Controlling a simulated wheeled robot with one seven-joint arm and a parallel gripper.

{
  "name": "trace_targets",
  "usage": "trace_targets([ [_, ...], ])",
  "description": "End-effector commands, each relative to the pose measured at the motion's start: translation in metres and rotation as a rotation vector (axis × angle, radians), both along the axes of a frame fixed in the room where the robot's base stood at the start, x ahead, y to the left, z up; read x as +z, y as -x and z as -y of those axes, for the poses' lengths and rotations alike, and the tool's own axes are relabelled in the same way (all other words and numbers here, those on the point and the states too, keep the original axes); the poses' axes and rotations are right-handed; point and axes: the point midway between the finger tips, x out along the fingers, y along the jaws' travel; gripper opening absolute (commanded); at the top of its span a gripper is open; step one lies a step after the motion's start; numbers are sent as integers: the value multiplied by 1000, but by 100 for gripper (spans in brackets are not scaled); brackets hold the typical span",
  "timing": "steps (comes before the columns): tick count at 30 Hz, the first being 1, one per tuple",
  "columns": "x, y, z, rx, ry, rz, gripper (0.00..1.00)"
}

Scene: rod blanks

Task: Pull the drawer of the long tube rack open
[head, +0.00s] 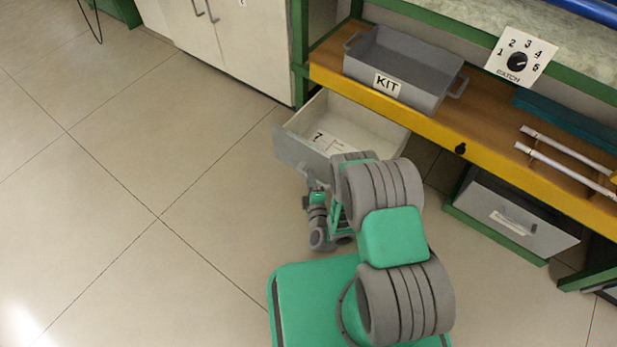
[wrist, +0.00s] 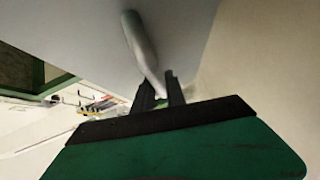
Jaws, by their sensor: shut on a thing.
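A grey drawer (head: 289,148) stands pulled out under the yellow-edged bench, and its pale inside shows. A white card marked 7 (head: 321,142) lies in it. My gripper (head: 312,180) is at the outer side of the drawer front, low and partly hidden by my arm. In the wrist view, my two dark fingers (wrist: 160,92) are shut on the grey bar handle (wrist: 142,48) of the drawer front (wrist: 75,30). The fingertips partly hide the handle's near end.
A grey bin labelled KIT (head: 400,62) sits on the bench shelf (head: 480,120). A dial plate (head: 521,56) and white rods (head: 560,160) are to its right. A second grey drawer (head: 515,220) is low at the right. Open tiled floor (head: 130,190) lies left.

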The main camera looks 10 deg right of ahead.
Motion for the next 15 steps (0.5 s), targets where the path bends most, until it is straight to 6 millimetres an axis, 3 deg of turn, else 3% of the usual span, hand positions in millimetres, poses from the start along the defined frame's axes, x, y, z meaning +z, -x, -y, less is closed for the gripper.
trace_targets([
  [6,-1,2,2,-5,1,-2,0],
  [7,-1,2,2,-5,1,-2,18],
  [15,-1,2,-1,0,1,-2,38],
])
